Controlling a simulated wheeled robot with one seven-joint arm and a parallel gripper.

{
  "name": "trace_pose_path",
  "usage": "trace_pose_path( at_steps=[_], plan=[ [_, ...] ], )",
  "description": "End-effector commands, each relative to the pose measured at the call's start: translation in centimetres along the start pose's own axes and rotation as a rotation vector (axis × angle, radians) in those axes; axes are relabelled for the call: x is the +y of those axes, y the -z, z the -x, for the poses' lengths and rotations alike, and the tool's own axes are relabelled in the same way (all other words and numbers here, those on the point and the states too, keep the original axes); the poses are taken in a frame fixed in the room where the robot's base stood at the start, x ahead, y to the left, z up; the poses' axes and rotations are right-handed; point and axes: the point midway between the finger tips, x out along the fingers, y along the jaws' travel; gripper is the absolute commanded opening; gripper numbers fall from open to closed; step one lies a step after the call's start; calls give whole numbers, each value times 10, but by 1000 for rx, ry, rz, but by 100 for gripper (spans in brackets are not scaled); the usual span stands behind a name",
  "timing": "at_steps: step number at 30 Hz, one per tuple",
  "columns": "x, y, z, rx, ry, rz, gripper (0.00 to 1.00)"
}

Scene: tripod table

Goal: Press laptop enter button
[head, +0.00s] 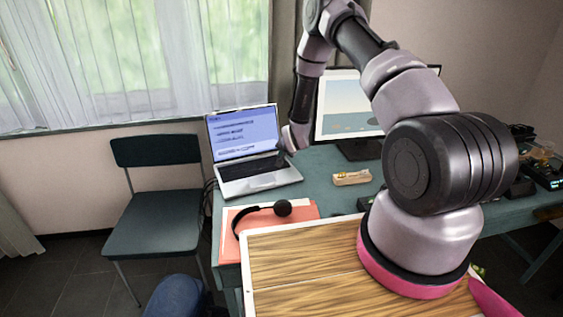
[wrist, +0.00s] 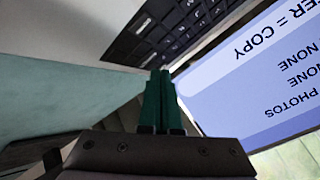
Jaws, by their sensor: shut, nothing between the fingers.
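The laptop (head: 258,186) stands open on the far left of the teal table, its blue screen (head: 242,134) lit with lines of text. Its dark keyboard (head: 253,176) faces up. In the wrist view the keyboard (wrist: 165,35) fills the top middle, and the screen (wrist: 255,75) shows upside-down text including "= COPY", "NONE" and "PHOTOS". My gripper (wrist: 160,72) is shut and empty, its green fingertips overlapping the keyboard's edge in that view. I cannot tell whether they touch a key. In the head view my arm's end is at the laptop's right side; the fingertips are not clear there.
A black headset (head: 282,208) lies on a red folder (head: 303,210) in front of the laptop. A small tan item (head: 351,178) and a monitor (head: 340,105) are to the right. A dark chair (head: 156,150) stands left of the table (head: 322,165).

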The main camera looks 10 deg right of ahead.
Motion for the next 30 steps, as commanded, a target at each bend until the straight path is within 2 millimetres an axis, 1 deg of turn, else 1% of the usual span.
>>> trace_pose_path(
  at_steps=[13, 30],
  plan=[
    [4, -4, -6, 0, 0, 0, 0],
    [6, -6, -8, 0, 0, 0, 0]
  ],
)
